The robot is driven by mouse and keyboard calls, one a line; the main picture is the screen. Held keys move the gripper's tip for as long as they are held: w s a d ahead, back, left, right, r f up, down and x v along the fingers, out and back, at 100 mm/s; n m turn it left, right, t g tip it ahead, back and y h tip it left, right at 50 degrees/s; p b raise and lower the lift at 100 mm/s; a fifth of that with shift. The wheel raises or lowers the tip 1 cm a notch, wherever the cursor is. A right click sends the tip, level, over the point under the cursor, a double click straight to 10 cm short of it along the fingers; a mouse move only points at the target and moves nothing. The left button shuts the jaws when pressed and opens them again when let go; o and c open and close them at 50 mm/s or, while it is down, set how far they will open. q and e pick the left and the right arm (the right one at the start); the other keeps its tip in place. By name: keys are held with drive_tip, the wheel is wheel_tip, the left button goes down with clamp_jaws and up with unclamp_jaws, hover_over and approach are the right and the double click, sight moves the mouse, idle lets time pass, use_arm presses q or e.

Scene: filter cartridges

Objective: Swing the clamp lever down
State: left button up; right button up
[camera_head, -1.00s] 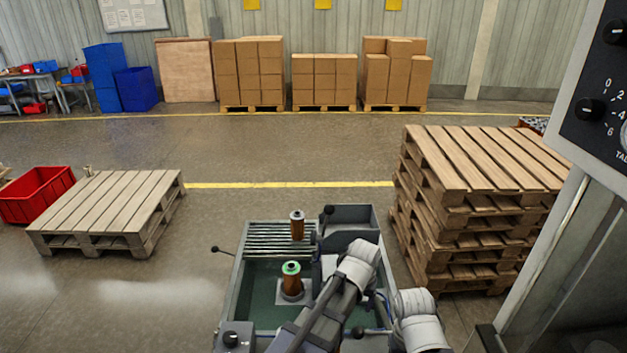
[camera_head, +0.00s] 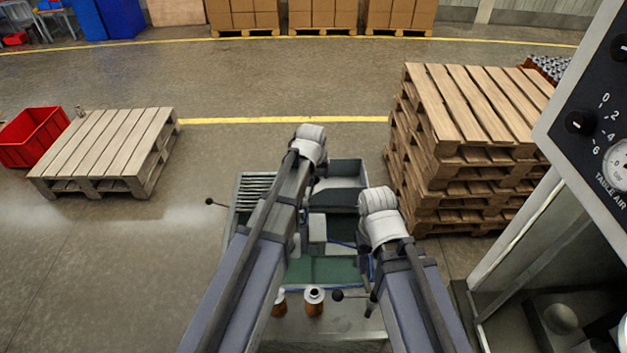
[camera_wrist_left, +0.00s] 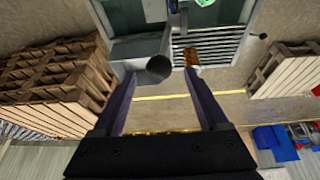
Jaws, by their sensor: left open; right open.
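My left gripper (camera_wrist_left: 160,80) is open in the left wrist view, and its two fingers are wide apart. A black ball knob (camera_wrist_left: 159,68) on a grey lever shows between the fingertips, close to the camera; this looks like the clamp lever. I see no contact between it and the fingers. A brown cartridge (camera_wrist_left: 192,57) stands near the right finger, and a green-topped cartridge (camera_wrist_left: 204,3) shows at the top edge. In the head view my left arm covers its gripper and this knob.
A slatted rack (camera_head: 252,190) is at the station's left. Another black knob (camera_head: 209,201) sticks out left, and one (camera_head: 337,295) is near the front beside a cartridge (camera_head: 314,303). Stacked pallets (camera_head: 470,110) stand right, a low pallet (camera_head: 105,150) left.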

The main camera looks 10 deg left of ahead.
use_arm(q)
drive_tip(key=b, duration=0.7)
hover_over(309, 199)
drive_tip(key=w+d, duration=0.2)
wheel_tip(309, 199, down, 7)
drive_tip(key=shift+w+a, duration=0.1)
drive_tip(key=shift+a, duration=0.15)
drive_tip(key=shift+c, duration=0.3)
clamp_jaws()
